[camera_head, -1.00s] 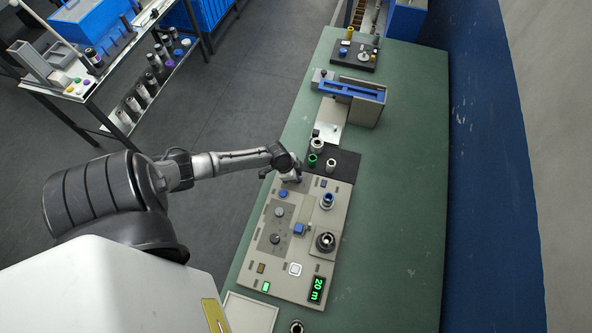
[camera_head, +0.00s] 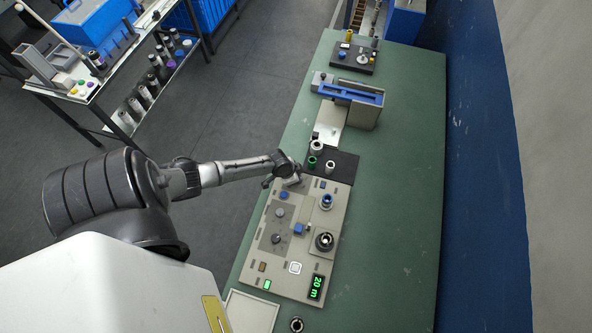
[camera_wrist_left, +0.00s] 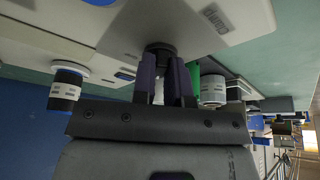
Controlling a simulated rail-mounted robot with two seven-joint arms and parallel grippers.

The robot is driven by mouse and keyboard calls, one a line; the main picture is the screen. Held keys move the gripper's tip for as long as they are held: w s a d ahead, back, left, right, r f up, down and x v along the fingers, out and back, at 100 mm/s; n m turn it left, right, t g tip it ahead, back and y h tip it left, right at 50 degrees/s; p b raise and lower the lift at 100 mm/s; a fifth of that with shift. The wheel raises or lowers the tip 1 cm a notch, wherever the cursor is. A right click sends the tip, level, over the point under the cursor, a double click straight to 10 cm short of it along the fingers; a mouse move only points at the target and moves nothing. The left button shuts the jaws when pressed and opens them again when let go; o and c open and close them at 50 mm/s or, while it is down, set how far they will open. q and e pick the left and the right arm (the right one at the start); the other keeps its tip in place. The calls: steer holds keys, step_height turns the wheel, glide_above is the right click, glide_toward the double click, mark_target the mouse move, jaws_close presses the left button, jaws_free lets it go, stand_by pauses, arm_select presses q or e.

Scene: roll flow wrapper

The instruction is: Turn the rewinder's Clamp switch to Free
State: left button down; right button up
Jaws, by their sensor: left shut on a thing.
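The rewinder is a beige panel (camera_head: 311,262) on the green bench, with knobs, blue buttons and spindles. My left gripper (camera_head: 292,181) is at the panel's far end, low over its surface. In the left wrist view the gripper's dark fingers (camera_wrist_left: 165,82) are shut on a dark round switch knob (camera_wrist_left: 160,47) on the panel face. The fingers hide much of the knob. My right gripper is not in view.
A dark plate (camera_head: 345,164) with a green roll (camera_head: 312,162) and pale rolls adjoins the panel's far end, close to the gripper. A blue-ringed spindle (camera_head: 326,202) and a black spindle (camera_head: 324,241) stand up from the panel. The bench's right side (camera_head: 400,200) is clear.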

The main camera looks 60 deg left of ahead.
arm_select(q)
steer(key=c, duration=1.1)
jaws_free()
steer(key=shift+c, duration=0.2)
steer(key=shift+s+r, duration=0.2)
steer(key=shift+r, duration=0.3)
steer(key=p+v, duration=0.1)
steer(key=v, duration=1.1)
steer(key=shift+s+r, duration=0.15)
steer(key=shift+r, duration=0.15)
